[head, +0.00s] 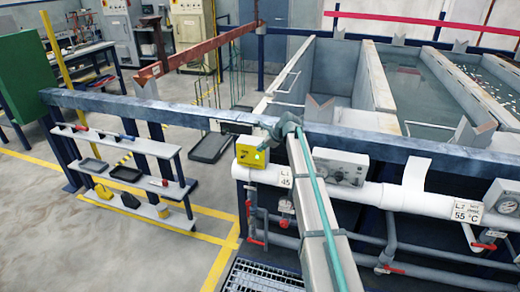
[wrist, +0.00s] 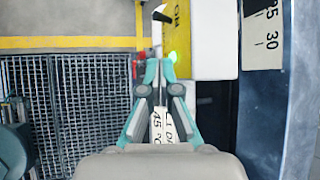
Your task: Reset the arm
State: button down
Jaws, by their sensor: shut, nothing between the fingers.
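My gripper (wrist: 161,72) shows in the wrist view with its two teal and grey fingers close together. It is shut and holds nothing. A yellow box (wrist: 207,60) with a lit green lamp is just right of the fingertips in that view. A white label lies behind the fingers and is partly hidden by them. In the head view my arm stretches from the bottom edge up to the yellow box (head: 252,151) on the blue rail. The fingertips are hard to make out there.
Blue rail (head: 95,100) and white pipe (head: 390,196) cross in front of the tanks (head: 425,105). A control box (head: 341,167) sits right of my arm. A shelf rack (head: 135,188) stands left. A floor grating (head: 262,277) lies below. Open floor is at left.

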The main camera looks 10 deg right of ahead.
jog(key=s+f+n+g+h, duration=0.3)
jog(key=s+f+n+g, duration=0.3)
jog(key=s+f+n, duration=1.8)
jog(key=s+f+g, duration=0.2)
jog(key=s+f, duration=0.5)
jog(key=s, duration=0.9)
jog(key=s+f+m+g+h, duration=0.1)
jog(key=s+f, duration=0.6)
jog(key=s, duration=1)
jog(key=s+f+g+h, duration=0.1)
jog(key=s+f+g, duration=0.2)
jog(key=s+f, duration=0.4)
jog(key=s, duration=0.9)
jog(key=shift+s+m+g, duration=0.3)
jog(key=shift+m+g, duration=0.1)
